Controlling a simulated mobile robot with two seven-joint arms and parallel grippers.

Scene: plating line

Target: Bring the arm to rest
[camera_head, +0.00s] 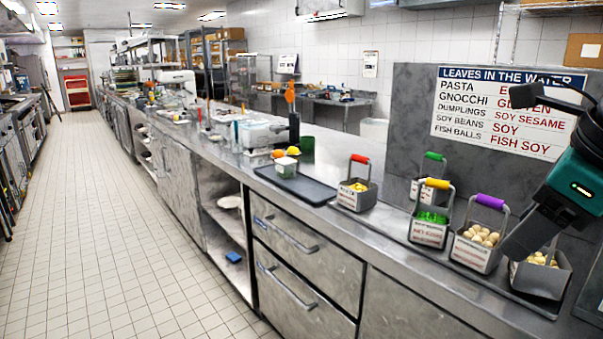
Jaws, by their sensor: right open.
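My right arm comes in from the right edge. Its dark gripper (519,88) is open and empty, held up in front of the sign and above the counter, apart from the baskets. My left gripper is not in view. Small metal baskets stand on the counter (330,215): a red-handled basket (352,200), a yellow-handled basket (428,233) with green contents, and a purple-handled basket (470,255) with pale round pieces. A green-handled basket (425,193) stands behind. My arm partly covers the rightmost basket (541,280).
A grey panel (410,110) with a "Leaves in the water" sign (470,130) stands behind the baskets. A dark tray (300,190) holds a small container (286,167). Metal drawers (300,265) are below. The tiled floor (110,240) on the left is clear.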

